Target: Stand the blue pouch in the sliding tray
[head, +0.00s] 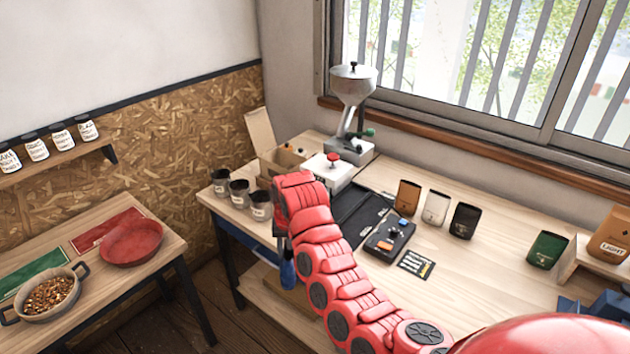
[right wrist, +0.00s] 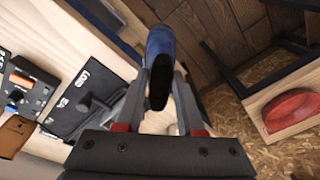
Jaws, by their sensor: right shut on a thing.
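The blue pouch (head: 287,274) hangs from my right gripper (head: 284,246) in front of the long wooden table's front edge, at its left part. In the right wrist view the blue pouch (right wrist: 160,42) is between both fingers of my right gripper (right wrist: 159,75), which is shut on it. Its near end looks dark. A blue front (head: 232,229) under the left end of the tabletop may be the sliding tray; my arm hides part of this area, so I cannot tell. My left gripper is not in view.
The long table (head: 480,270) carries a grinder (head: 352,100), dark cups (head: 240,192), a black panel (head: 365,218), brown, white and black pouches (head: 436,207), and a green pouch (head: 546,249). A side table (head: 150,270) holds a red bowl (head: 132,243) and a pan (head: 46,296).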

